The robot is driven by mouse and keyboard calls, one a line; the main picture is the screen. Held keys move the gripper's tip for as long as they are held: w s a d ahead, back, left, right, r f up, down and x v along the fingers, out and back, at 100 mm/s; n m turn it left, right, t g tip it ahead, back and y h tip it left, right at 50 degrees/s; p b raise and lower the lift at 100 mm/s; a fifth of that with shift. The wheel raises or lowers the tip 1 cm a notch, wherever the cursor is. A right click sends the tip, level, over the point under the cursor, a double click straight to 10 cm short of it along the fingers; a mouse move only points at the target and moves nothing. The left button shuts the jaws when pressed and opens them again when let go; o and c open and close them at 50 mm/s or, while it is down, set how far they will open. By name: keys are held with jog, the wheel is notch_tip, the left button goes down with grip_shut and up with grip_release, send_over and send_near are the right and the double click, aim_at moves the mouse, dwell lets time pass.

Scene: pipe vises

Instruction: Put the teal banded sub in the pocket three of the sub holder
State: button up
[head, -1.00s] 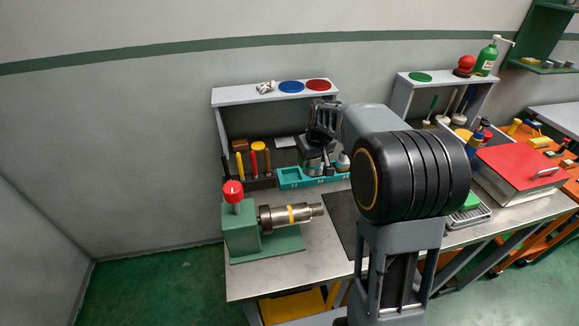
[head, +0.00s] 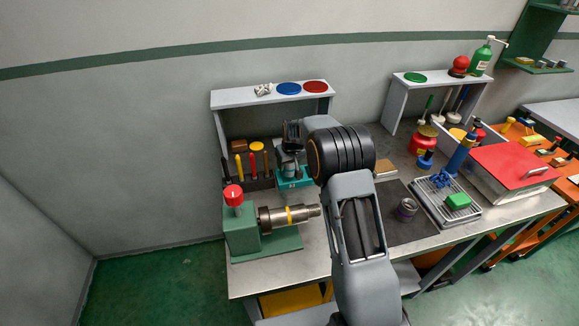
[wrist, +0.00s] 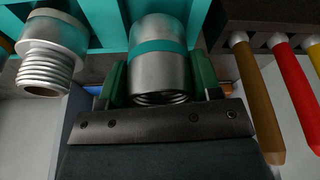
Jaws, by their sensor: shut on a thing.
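My gripper (wrist: 160,88) is shut on the teal banded sub (wrist: 158,55), a silver cylinder with a teal band; its green-sided fingers are on both sides. In the head view my gripper (head: 291,137) is at the back of the bench, above the teal sub holder (head: 294,184). The holder also shows in the wrist view (wrist: 105,35), right at the sub's far end. I cannot tell whether the sub is inside a pocket or how deep. Another silver threaded sub (wrist: 47,55) is at the holder, left in the wrist view. My arm hides the holder's right part in the head view.
A rack of coloured-handled tools (head: 252,165) stands close beside the holder. A green vise (head: 243,230) holds a yellow-banded pipe (head: 288,216) in front. A purple-banded ring-like part (head: 407,208) is on the dark mat (head: 425,228). A tray (head: 446,202) stands further right.

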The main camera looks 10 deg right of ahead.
notch_tip(320, 180, down, 2)
jog(key=shift+f, duration=0.1)
